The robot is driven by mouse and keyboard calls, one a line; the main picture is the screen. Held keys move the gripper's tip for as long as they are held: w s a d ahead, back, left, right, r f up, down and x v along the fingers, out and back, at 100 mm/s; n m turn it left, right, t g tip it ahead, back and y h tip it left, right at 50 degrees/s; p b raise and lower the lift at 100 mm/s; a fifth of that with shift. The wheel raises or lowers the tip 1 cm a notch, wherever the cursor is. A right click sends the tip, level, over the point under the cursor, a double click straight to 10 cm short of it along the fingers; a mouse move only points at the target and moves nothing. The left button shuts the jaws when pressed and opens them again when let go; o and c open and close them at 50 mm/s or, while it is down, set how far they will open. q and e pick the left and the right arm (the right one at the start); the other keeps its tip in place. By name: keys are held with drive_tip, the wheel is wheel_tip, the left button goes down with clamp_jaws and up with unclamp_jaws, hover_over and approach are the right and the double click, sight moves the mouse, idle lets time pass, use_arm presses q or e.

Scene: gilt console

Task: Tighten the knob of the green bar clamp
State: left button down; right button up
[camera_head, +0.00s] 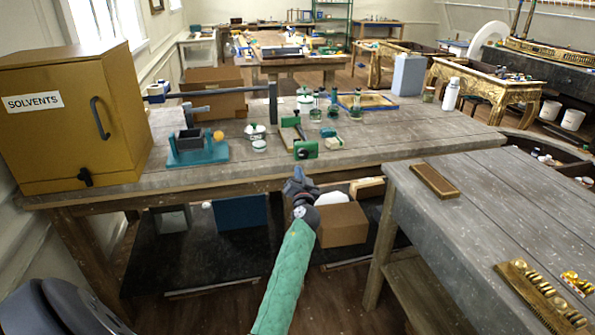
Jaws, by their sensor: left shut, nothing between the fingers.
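A green bar clamp (306,150) lies near the front edge of the wooden workbench (400,147), with a green jaw at the front, a bar running back and a second green part behind. A small round spot shows on its front jaw, but I cannot tell whether it is the knob. My left gripper (297,176), at the end of a green-sleeved arm, is shut and empty. In the picture it is just below the clamp's front jaw, in front of the bench edge, apart from the clamp. My right gripper is not in view.
A yellow solvents cabinet (70,120) stands at the bench's left. A teal vise (197,148) is left of the clamp. Green-capped jars (333,112) and a white lidded pot (256,131) stand close by. A second table (480,210) is at the right.

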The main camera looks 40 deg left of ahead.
use_arm(q)
drive_tip(key=shift+s+d, duration=0.3)
